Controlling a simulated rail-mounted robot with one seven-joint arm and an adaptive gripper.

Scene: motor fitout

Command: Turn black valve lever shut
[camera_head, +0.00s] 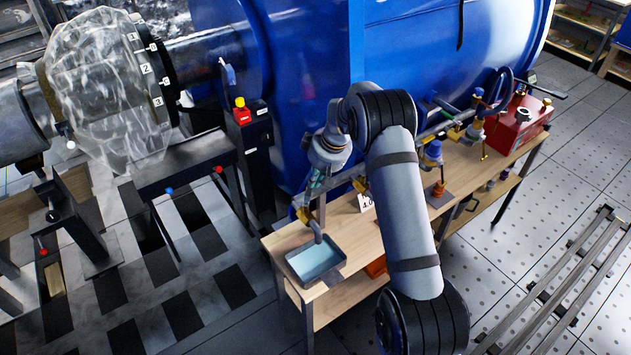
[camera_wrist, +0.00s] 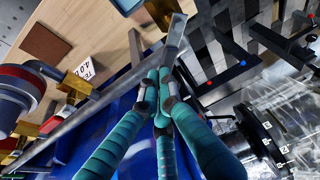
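My gripper (camera_head: 312,190) is at the left end of the pipework above the wooden bench, beside the blue tank. In the wrist view its teal fingers (camera_wrist: 162,88) converge with tips close together. A grey metal bar (camera_wrist: 176,35) lies at or just beyond the tips; I cannot tell whether they touch it. A thin dark bar (camera_wrist: 135,48) stands left of the tips. I cannot tell whether it is the black valve lever. A dark lever-like bar (camera_head: 545,90) shows above the red box at the far right. My arm hides part of the pipework.
The wooden bench (camera_head: 345,222) carries a grey tray with bluish content (camera_head: 316,257) and a red box (camera_head: 518,125). Brass and blue fittings (camera_head: 432,152) line the pipe. The blue tank (camera_head: 300,90) stands close behind. Rails (camera_head: 560,290) cross the floor at right.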

